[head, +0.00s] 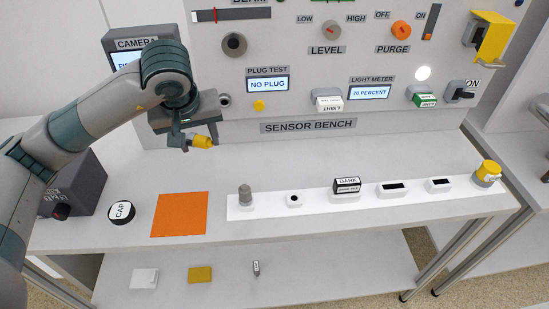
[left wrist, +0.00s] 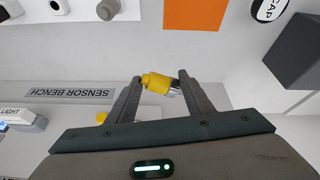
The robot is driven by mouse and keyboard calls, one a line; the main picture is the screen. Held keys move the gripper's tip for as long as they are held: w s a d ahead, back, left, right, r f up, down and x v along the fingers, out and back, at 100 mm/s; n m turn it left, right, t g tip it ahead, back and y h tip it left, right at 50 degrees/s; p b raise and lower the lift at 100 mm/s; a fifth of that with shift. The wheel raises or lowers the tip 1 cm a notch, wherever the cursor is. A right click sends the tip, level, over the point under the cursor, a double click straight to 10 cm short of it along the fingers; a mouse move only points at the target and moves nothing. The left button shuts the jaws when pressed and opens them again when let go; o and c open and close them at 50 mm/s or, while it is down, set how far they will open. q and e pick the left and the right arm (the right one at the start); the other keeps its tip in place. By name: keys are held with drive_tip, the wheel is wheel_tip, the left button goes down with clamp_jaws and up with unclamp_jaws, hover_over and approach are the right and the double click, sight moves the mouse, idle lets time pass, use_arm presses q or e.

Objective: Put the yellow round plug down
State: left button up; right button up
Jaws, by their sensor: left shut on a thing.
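The yellow round plug (head: 202,142) is a short yellow cylinder with a grey end, lying roughly sideways between the fingers of my left gripper (head: 199,143). The gripper is shut on it and holds it above the back part of the bench, in front of the panel. In the left wrist view the plug (left wrist: 157,83) sits between the two fingertips (left wrist: 160,85). The orange mat (head: 180,215) lies bare on the bench, below and in front of the gripper. My right gripper is not in view.
A black-rimmed CAP disc (head: 122,212) and a dark grey box (head: 75,185) are left of the mat. A white strip (head: 268,207) to the right carries a grey plug (head: 245,195), several sockets or blocks, and a yellow-topped piece (head: 487,173). The panel screen reads NO PLUG (head: 267,85).

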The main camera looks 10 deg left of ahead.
use_arm(q)
drive_tip(key=shift+w+d+f, duration=0.15)
drive_tip(key=shift+d+f, duration=0.05)
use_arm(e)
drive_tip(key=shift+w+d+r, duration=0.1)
use_arm(q)
drive_tip(key=shift+a, duration=0.15)
drive_tip(key=shift+a+f, duration=0.2)
drive_tip(key=w+a+f+p, duration=0.2)
drive_tip(key=a+f, duration=0.4)
drive_tip(key=a, duration=0.5)
drive_tip(key=shift+f+p, duration=0.3)
drive_tip(key=shift+p, duration=0.25)
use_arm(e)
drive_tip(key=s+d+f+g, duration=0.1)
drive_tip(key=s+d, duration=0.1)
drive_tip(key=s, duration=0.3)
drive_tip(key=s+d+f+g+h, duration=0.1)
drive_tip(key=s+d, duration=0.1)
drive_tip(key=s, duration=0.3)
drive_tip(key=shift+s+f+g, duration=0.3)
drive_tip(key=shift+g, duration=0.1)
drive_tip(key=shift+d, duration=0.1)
